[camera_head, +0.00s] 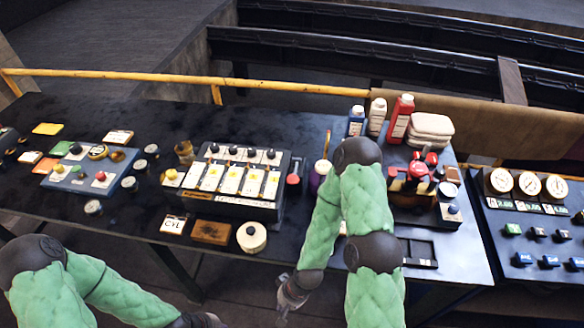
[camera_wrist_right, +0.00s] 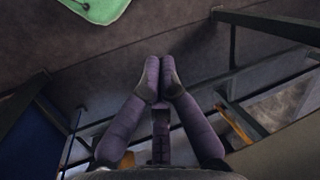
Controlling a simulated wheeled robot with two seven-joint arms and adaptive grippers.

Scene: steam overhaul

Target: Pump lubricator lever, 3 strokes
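The lubricator (camera_head: 237,180) is a dark box on the bench in the head view, with a row of pale windows with yellow marks and several black knobs on top. A lever with a red end (camera_head: 293,179) stands at its right side. My right gripper (camera_head: 285,304) hangs below the bench's front edge, apart from the lever. In the right wrist view its two fingers (camera_wrist_right: 160,65) meet at the tips with nothing visible between them. My left gripper (camera_head: 203,321) is at the bottom edge of the head view, mostly cut off, and its fingers cannot be made out.
A round white tin (camera_head: 251,237), a wooden block (camera_head: 211,231) and a CYL card (camera_head: 173,224) lie in front of the lubricator. Bottles (camera_head: 399,119) and a red-handled device (camera_head: 421,172) stand to the right. My right arm covers part of the bench there.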

